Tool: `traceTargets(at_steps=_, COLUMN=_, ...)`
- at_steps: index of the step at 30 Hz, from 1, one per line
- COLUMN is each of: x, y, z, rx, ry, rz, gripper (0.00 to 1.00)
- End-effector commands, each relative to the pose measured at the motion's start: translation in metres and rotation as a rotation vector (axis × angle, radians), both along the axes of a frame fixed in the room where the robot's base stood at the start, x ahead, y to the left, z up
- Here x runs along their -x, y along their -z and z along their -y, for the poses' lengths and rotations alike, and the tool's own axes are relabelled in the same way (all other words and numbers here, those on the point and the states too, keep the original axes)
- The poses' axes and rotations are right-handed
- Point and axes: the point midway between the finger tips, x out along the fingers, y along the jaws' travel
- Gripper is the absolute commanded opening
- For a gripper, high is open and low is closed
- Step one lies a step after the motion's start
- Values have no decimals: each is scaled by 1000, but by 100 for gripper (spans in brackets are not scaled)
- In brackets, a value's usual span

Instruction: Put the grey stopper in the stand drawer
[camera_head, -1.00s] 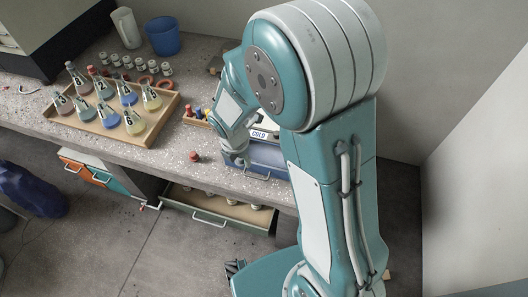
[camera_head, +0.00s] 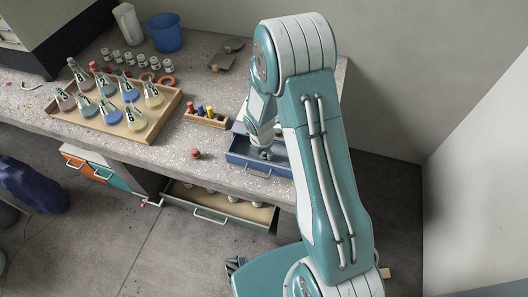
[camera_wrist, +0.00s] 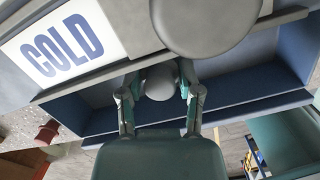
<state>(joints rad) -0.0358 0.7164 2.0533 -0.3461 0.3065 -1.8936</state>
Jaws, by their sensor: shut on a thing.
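The grey stopper (camera_wrist: 160,83) is a small rounded piece between my fingertips in the wrist view. My gripper (camera_wrist: 160,92) is shut on it. In the head view my gripper (camera_head: 265,152) points down over the open blue stand drawer (camera_head: 240,157), and the stopper cannot be made out there. The drawer's inner walls also show in the wrist view (camera_wrist: 240,83) around and behind the fingers. I cannot tell whether the stopper touches the drawer floor. The stand's COLD label (camera_wrist: 62,45) shows at upper left of the wrist view.
A red stopper (camera_head: 196,154) lies on the bench left of the drawer. A small wooden rack (camera_head: 206,119) with coloured pieces stands behind it. A wooden tray (camera_head: 160,125) of flasks is further left. An open bench drawer (camera_head: 235,210) juts out below.

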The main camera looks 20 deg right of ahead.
Motion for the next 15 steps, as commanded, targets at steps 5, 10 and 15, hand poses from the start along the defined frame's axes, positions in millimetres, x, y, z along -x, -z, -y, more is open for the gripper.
traceTargets(at_steps=5, x=0, y=0, z=0, rx=0, ry=1, rz=2, gripper=24)
traceTargets(at_steps=10, x=0, y=2, z=0, rx=0, ry=1, rz=2, gripper=64)
traceTargets(at_steps=15, x=0, y=2, z=0, rx=0, ry=1, rz=2, gripper=80)
